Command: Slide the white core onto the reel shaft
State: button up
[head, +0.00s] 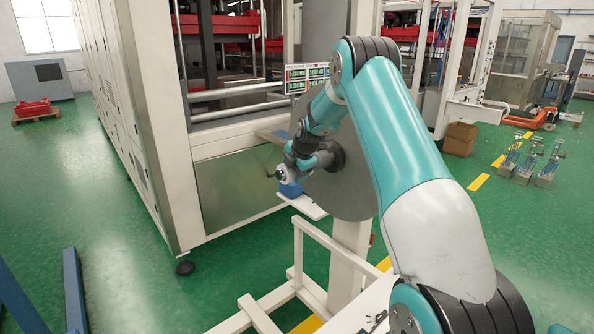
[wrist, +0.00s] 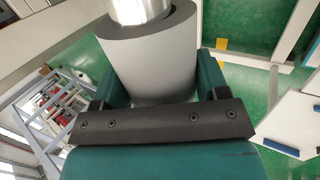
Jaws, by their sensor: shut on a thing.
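The core (wrist: 148,65) looks light grey in the wrist view, with a dark ring-shaped end face at the top. My gripper (wrist: 156,88) is shut on it, one teal finger on each side. A shiny metal cylinder, apparently the reel shaft (wrist: 138,10), shows inside the ring and runs out of the top of the picture. It appears to lie within the bore; how far the core is on it cannot be told.
A white shelf (head: 303,206) with a blue block (head: 290,189) is just below my wrist. A white frame (head: 325,240) stands in front. The machine (head: 235,180) rises behind. Green floor is open at left.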

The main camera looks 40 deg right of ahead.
jog(key=w+a+b, duration=0.1)
jog(key=a+b, duration=0.2)
jog(key=a, duration=1.4)
jog(key=shift+a, duration=0.15)
dwell(2.3)
dwell(0.5)
jog(key=shift+s+d+r, duration=0.15)
jog(key=shift+d, duration=1.95)
jog(key=shift+d, duration=0.95)
